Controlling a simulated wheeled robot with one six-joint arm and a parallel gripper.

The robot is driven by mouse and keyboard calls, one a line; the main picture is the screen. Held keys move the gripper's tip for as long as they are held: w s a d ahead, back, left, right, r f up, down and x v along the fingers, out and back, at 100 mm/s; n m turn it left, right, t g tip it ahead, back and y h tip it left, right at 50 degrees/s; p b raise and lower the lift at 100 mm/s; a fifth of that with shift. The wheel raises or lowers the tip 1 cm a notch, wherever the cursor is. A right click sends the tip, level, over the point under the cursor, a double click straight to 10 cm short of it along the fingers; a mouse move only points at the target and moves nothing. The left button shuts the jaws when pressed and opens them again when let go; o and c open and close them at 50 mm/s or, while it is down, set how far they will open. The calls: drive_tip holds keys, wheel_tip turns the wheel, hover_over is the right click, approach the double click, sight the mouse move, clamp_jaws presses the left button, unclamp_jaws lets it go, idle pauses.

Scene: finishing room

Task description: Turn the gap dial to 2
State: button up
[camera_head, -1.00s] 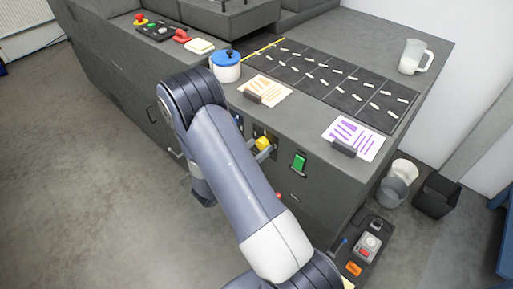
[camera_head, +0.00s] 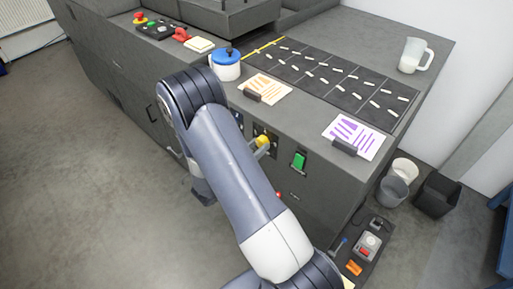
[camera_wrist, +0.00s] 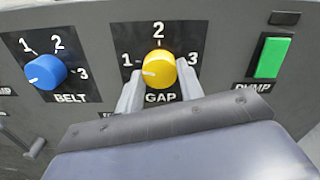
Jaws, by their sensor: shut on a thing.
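The yellow gap dial (camera_wrist: 158,68) sits on a black plate in the middle of the wrist view, with 1 at its left, 2 above and 3 at its right. Its white mark lies on the left side, towards the 1. My gripper (camera_wrist: 159,73) is shut on the dial, one finger on its left side and one on its right. In the head view the yellow dial (camera_head: 262,141) shows on the cabinet front beside my arm, which hides most of the gripper.
The green pump switch (camera_wrist: 271,58) is to the right. A blue-lidded pot (camera_head: 226,66) and printed cards (camera_head: 354,137) stand on the counter above.

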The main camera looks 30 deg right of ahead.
drive_tip(key=m+b, duration=0.1)
drive_tip(key=b, duration=0.1)
drive_tip(key=m+b, duration=0.2)
drive_tip(key=shift+f+b, duration=0.35)
drive_tip(key=shift+b, duration=0.05)
drive_tip(key=m+b, duration=0.5)
drive_tip(key=b, duration=0.1)
drive_tip(key=m+b, duration=0.4)
drive_tip(key=b, duration=0.2)
drive_tip(key=shift+w, duration=0.1)
drive_tip(key=m+b, duration=0.3)
drive_tip(key=b, duration=0.1)
drive_tip(key=shift+r, duration=0.2)
drive_tip(key=shift+r+m+b, duration=0.1)
drive_tip(key=shift+m+b, duration=0.3)
drive_tip(key=o, duration=1)
drive_tip(key=shift+a, duration=0.15)
drive_tip(key=v, duration=1)
drive_tip(key=shift+a+p, duration=0.3)
drive_tip(key=shift+p, duration=0.05)
